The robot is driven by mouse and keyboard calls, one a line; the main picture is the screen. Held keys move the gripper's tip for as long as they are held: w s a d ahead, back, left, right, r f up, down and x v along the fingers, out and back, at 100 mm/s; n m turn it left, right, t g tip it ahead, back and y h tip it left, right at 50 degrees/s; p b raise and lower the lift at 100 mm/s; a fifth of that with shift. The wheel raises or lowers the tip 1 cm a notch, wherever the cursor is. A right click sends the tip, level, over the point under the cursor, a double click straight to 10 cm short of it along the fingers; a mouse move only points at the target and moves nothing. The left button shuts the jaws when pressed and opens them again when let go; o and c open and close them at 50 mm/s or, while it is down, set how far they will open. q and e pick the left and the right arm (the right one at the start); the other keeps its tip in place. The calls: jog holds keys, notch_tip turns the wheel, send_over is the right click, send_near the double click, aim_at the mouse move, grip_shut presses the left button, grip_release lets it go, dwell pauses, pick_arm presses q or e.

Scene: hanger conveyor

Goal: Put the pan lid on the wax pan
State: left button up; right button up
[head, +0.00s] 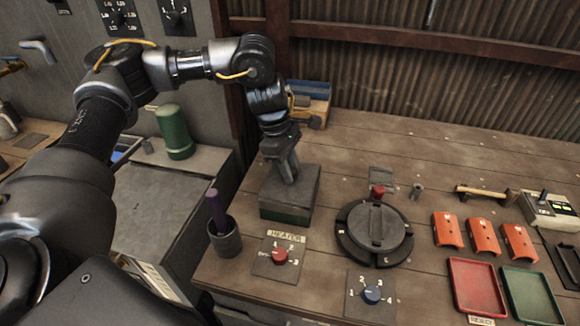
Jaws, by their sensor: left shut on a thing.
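My left gripper (287,176) reaches down over a square grey-green box near the back left of the bench, which I take to be the wax pan (286,211). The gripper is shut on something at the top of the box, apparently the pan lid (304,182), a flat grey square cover. The fingers hide its handle. The lid looks level and lines up with the pan; I cannot tell whether it rests fully on the rim. The inside of the pan is hidden. My right gripper is not in view.
A heater panel with a red knob (280,254) and a dark cup with a purple stick (226,238) stand in front of the pan. A round dark turntable (375,230) is to the right. Red covers (447,230) and trays (477,287) lie farther right. The bench behind is mostly clear.

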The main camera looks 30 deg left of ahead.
aim_at(279, 176)
pick_arm(q)
jog(key=shift+f, duration=0.35)
dwell(0.6)
jog(key=o, duration=0.7)
jog(key=shift+o, duration=0.3)
jog(key=o, duration=0.5)
jog(key=b+v, duration=0.1)
jog(key=v, duration=1)
jog(key=shift+f, duration=0.15)
